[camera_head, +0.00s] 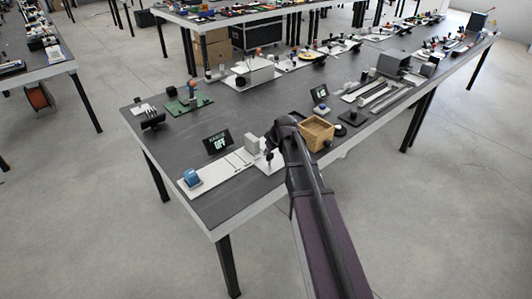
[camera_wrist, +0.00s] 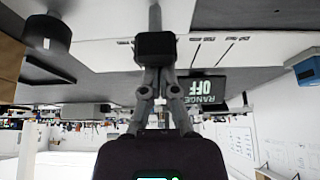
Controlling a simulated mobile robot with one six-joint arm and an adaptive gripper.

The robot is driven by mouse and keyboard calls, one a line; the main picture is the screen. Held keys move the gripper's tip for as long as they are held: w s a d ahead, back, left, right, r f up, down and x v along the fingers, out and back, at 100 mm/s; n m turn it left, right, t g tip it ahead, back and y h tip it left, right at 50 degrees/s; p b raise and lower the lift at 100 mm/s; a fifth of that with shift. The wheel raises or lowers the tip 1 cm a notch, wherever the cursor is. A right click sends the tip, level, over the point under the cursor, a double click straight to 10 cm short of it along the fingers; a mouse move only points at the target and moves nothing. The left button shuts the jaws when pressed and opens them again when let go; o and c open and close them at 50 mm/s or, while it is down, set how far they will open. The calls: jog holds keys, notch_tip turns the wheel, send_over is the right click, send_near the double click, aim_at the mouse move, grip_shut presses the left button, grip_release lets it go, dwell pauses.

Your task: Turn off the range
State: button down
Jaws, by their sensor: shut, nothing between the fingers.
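A small dark display (camera_head: 217,143) stands at the back of a white panel (camera_head: 215,173) and reads "OFF". In the wrist view the same display (camera_wrist: 203,90) appears upside down and reads "RANGE OFF". The panel has thin dark slots, and its surface also shows in the wrist view (camera_wrist: 250,46). A blue knob (camera_head: 192,178) sits at the panel's left end. My gripper (camera_wrist: 155,46) is shut and empty, close to the panel's right end. A grey post behind the fingertips is partly hidden, and I cannot tell whether they touch it.
A grey block (camera_head: 251,142) stands by the panel's right end. A wooden open box (camera_head: 316,132) is just right of my arm. A green board (camera_head: 188,103) and other devices stand further back on the dark table (camera_head: 140,118). The table surface left of the display is clear.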

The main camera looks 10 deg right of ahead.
aim_at(270, 155)
jog(key=shift+s+t, duration=0.15)
jog(key=shift+t, duration=0.15)
jog(key=shift+r, duration=0.15)
jog(key=shift+r+p, duration=0.7)
jog(key=shift+p, duration=0.05)
jog(key=shift+d, duration=0.1)
jog(key=shift+p+v, duration=0.7)
jog(key=shift+v, duration=0.1)
jog(key=s+d+r+p, duration=0.2)
jog(key=s+r+p, duration=0.3)
jog(key=p, duration=0.1)
jog(key=shift+s+d+r, duration=0.2)
jog(key=shift+d+r, duration=0.2)
